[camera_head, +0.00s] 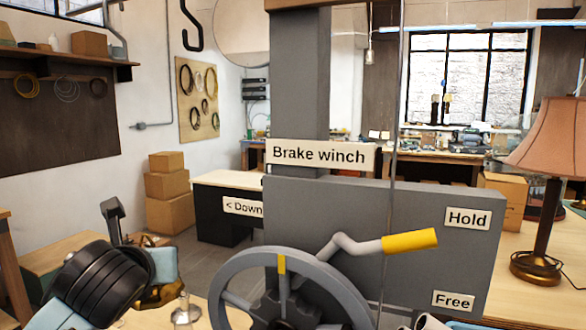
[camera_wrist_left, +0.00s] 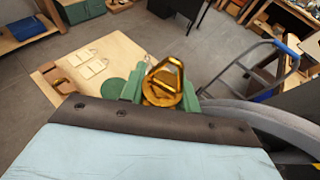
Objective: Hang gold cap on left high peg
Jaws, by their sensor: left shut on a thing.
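In the left wrist view, the gold cap (camera_wrist_left: 161,97) has a round body with a triangular loop on top. My left gripper (camera_wrist_left: 160,90) is shut on it, with a green finger on each side. I cannot pick out the left high peg in either view. My right gripper is not in view.
The grey brake winch (camera_head: 345,225), with its wheel (camera_head: 232,262) and yellow-ended crank (camera_head: 410,241), fills the middle front. A lamp (camera_head: 545,215) stands at right. A black hook (camera_head: 192,40) hangs above. The wrist view shows a wooden board (camera_wrist_left: 118,50) and a blue-handled cart (camera_wrist_left: 272,44).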

